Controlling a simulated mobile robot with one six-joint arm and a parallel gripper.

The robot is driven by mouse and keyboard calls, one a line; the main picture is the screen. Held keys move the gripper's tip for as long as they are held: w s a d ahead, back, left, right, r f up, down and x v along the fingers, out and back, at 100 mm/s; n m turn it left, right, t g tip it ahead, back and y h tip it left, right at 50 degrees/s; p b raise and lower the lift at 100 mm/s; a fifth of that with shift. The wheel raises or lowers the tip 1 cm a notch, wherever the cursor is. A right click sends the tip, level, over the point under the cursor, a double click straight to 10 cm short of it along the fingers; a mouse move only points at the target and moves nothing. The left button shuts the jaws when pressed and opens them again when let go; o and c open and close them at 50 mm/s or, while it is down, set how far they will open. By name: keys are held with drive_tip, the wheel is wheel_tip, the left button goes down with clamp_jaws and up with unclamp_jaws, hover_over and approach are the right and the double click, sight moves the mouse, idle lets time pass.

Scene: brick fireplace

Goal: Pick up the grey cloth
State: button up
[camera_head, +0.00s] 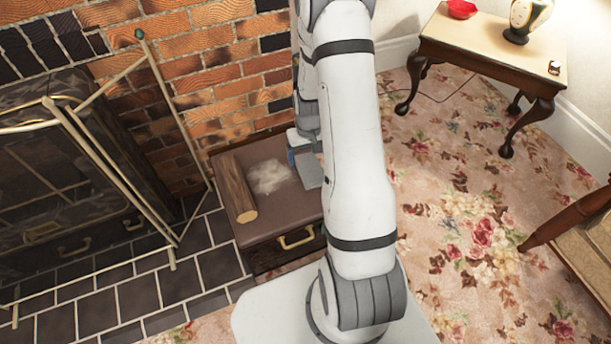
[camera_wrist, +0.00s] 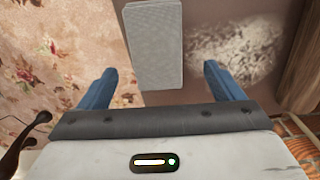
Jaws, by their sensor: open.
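The grey cloth (camera_wrist: 153,45) is a flat, light grey rectangle with a fine texture. It lies on the brown top of a chest (camera_head: 283,220), close to the edge on the carpet side. In the head view the cloth (camera_head: 309,171) is partly hidden by my arm. My gripper (camera_wrist: 160,70) is open, with its two blue fingers apart and nothing held. In the wrist view the cloth lies ahead between the finger lines, nearer the left finger. In the head view my gripper (camera_head: 296,155) is mostly behind my arm, beside the cloth.
A whitish fluffy patch (camera_head: 269,177) and a log (camera_head: 236,188) lie on the chest left of the cloth. A brick wall (camera_head: 225,70) stands behind, with a metal fireplace screen (camera_head: 115,160) at left. A small table (camera_head: 490,45) stands at right. Flowered carpet (camera_head: 450,190) is open between.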

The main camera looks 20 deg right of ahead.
sight(310, 167)
drive_tip(key=f+b, duration=0.1)
drive_tip(key=f, duration=0.1)
drive_tip(key=f+b, duration=0.1)
drive_tip(key=f, duration=0.1)
drive_tip(key=f+b, duration=0.1)
drive_tip(key=f, duration=0.1)
drive_tip(key=shift+s+d+f, duration=0.2)
drive_tip(key=shift+s+f, duration=0.05)
drive_tip(key=shift+r, duration=0.1)
drive_tip(key=c, duration=1.1)
